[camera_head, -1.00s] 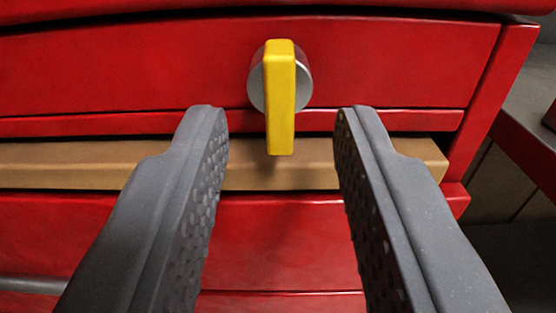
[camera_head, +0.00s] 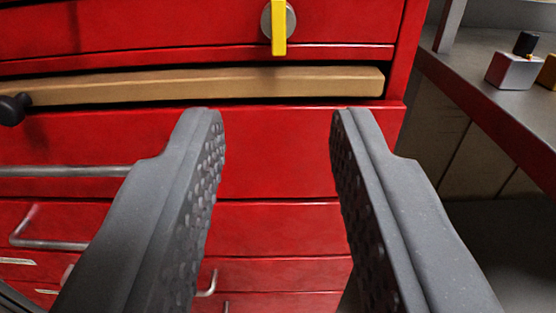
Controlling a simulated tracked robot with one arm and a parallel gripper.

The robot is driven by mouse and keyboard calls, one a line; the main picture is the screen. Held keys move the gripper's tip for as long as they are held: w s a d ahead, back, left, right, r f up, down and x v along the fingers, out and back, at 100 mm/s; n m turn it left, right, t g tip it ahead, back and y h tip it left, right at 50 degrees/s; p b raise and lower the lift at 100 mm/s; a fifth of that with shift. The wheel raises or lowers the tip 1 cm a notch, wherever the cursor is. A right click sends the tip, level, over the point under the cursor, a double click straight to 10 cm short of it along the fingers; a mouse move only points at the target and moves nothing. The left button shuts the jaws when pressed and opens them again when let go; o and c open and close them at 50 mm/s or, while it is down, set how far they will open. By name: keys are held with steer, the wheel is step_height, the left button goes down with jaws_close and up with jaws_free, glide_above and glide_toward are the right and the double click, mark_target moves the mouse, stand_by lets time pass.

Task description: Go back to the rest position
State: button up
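My gripper (camera_head: 274,112) is open and empty, its two grey fingers wide apart. It is in front of a red cabinet (camera_head: 270,150) with drawers. A yellow handle (camera_head: 279,28) on a round grey metal base (camera_head: 266,20) is on the upper red panel, above and beyond the fingertips. The handle points straight down and its top is cut off by the picture edge. Nothing is between the fingers.
A tan board (camera_head: 200,84) sits in a slot of the cabinet, with a dark knob (camera_head: 12,109) at its left end. Metal drawer handles (camera_head: 60,172) stick out at the left. At right, a grey bench (camera_head: 470,80) holds a small grey box (camera_head: 513,70) with a black top.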

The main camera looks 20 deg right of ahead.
stand_by(0.4)
steer(key=s+a+r+n+y, duration=0.15)
steer(key=a+r, duration=0.35)
steer(key=r, duration=0.8)
steer(key=s+a+r+n+y, duration=0.15)
steer(key=a+r, duration=0.45)
steer(key=r, duration=0.6)
steer(key=s+a+r+g+y, duration=0.1)
steer(key=s+a+r, duration=0.4)
steer(key=s+r, duration=0.4)
steer(key=s+a+r+g+y, duration=0.1)
steer(key=s+a+r, duration=0.4)
steer(key=s+r, duration=0.4)
steer(key=shift+v, duration=0.8)
steer(key=shift+c, duration=0.3)
